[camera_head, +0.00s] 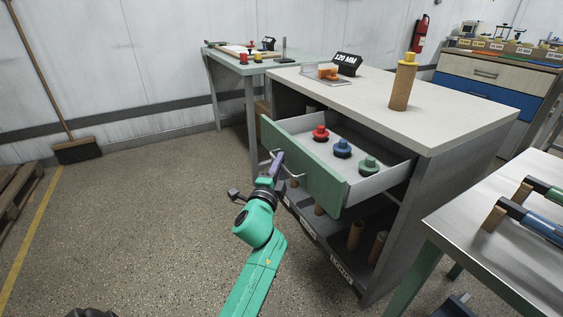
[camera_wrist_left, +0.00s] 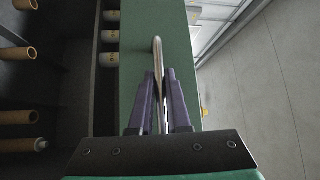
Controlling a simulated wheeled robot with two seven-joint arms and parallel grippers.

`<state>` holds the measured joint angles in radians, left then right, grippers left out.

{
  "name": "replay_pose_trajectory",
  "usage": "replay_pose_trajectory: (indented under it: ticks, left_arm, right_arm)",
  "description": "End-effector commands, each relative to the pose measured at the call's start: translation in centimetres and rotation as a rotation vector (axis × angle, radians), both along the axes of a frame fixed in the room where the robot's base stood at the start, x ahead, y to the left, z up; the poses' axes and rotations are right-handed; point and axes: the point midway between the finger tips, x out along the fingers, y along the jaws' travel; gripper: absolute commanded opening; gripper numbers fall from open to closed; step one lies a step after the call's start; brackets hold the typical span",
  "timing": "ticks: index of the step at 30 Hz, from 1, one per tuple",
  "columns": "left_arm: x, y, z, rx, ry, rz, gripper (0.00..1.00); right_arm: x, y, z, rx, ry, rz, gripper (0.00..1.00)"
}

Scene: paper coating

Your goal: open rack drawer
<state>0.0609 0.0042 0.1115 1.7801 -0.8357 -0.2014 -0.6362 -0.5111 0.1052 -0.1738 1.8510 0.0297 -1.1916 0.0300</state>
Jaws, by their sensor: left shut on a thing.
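The rack drawer (camera_head: 318,178) has a green front and a pale inside, and it stands pulled out from the rack (camera_head: 448,128). Red, blue and green knobbed pieces (camera_head: 342,147) sit inside it. My left gripper (camera_head: 277,160) is at the drawer front, shut on its metal handle (camera_head: 293,177). In the left wrist view the purple fingers of my left gripper (camera_wrist_left: 160,95) stand on both sides of the handle bar (camera_wrist_left: 157,50), against the green drawer front (camera_wrist_left: 180,32). My right gripper is not clearly seen; only a dark shape shows at the bottom left edge.
A cardboard tube with a yellow cap (camera_head: 403,82) stands on the rack top. Brown tubes (camera_head: 355,235) stand on the shelf below the drawer. A metal table (camera_head: 520,220) with rollers is at the right.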

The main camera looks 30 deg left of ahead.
Motion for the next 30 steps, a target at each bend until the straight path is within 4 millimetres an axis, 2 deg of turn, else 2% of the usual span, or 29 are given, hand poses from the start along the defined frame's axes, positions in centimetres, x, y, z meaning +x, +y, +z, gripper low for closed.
replay_pose_trajectory:
  ticks: [9,10,11,12,23,26,30]
  left_arm:
    - [0.0,0.1,0.1,0.001,-0.002,0.002,0.0]
    - [0.0,0.1,0.2,0.001,-0.002,0.002,0.26]
    - [0.0,0.1,0.1,0.001,-0.002,0.002,0.38]
    - [0.0,0.1,0.1,0.001,-0.002,0.002,0.45]
    - [-0.3,-0.1,-0.1,0.0,0.0,0.0,0.45]
    - [-1.4,-0.4,-0.3,-0.001,0.001,0.0,0.45]
    - [-4.3,-1.1,-0.8,-0.003,0.002,0.0,0.45]
  right_arm:
    - [0.0,0.0,0.0,0.0,-0.001,0.0,0.5]
    - [0.0,0.0,0.0,0.0,-0.001,0.0,0.5]
    - [0.0,0.0,0.0,0.0,0.0,0.0,0.5]
    - [0.0,0.0,0.0,0.0,0.0,0.0,0.5]
    - [0.0,0.0,0.0,0.0,0.0,0.0,0.5]
    - [0.0,0.0,0.1,0.0,-0.002,0.0,0.5]
    - [-0.1,0.0,-0.4,-0.001,-0.001,-0.001,0.5]
